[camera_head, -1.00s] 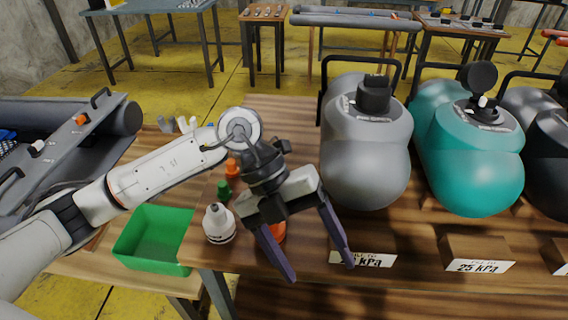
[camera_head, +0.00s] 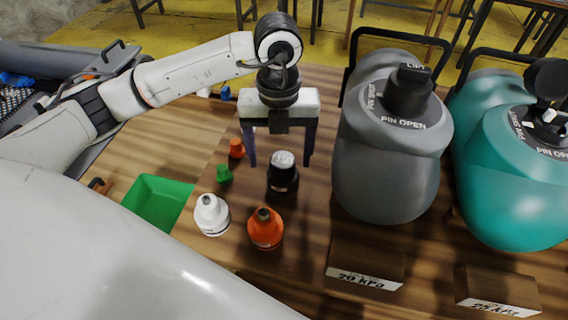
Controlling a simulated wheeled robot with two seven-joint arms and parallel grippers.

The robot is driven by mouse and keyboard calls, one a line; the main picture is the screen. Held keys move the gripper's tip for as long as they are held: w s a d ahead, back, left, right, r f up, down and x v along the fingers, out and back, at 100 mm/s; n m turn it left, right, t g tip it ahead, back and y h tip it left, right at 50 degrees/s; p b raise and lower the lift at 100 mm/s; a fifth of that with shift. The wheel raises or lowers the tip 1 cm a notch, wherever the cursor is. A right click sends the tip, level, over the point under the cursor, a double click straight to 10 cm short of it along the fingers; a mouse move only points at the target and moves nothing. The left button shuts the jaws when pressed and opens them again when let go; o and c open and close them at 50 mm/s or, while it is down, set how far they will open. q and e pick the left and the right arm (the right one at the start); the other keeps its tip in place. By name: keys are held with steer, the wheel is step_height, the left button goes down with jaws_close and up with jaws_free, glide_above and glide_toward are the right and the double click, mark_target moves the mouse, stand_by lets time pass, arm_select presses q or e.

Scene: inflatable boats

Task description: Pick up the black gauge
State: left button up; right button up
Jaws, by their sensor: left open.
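The black gauge (camera_head: 282,178) stands upright on the wooden table, with a pale round top. My left gripper (camera_head: 279,162) is open above and just behind it, its two dark fingers pointing down, one to each side of the gauge in the picture. I cannot tell whether the fingers touch it. An orange gauge (camera_head: 265,230) stands in front of the black one, and a white gauge (camera_head: 211,215) stands to the front left. My right gripper is not in view.
A green cap (camera_head: 224,174) and an orange cap (camera_head: 237,148) lie left of the gripper. A green tray (camera_head: 158,199) is at the left. A grey inflatable (camera_head: 388,165) stands close on the right, with a teal one (camera_head: 515,190) beyond. A 20 kPa block (camera_head: 366,264) is in front.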

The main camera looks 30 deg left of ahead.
arm_select(q)
steer(key=f, duration=0.6)
steer(key=shift+w+d+p, duration=0.15)
steer(key=shift+w+p, duration=0.05)
steer(key=shift+p, duration=0.2)
steer(key=shift+r, duration=0.1)
steer(key=c, duration=1.2)
steer(key=shift+r, duration=0.1)
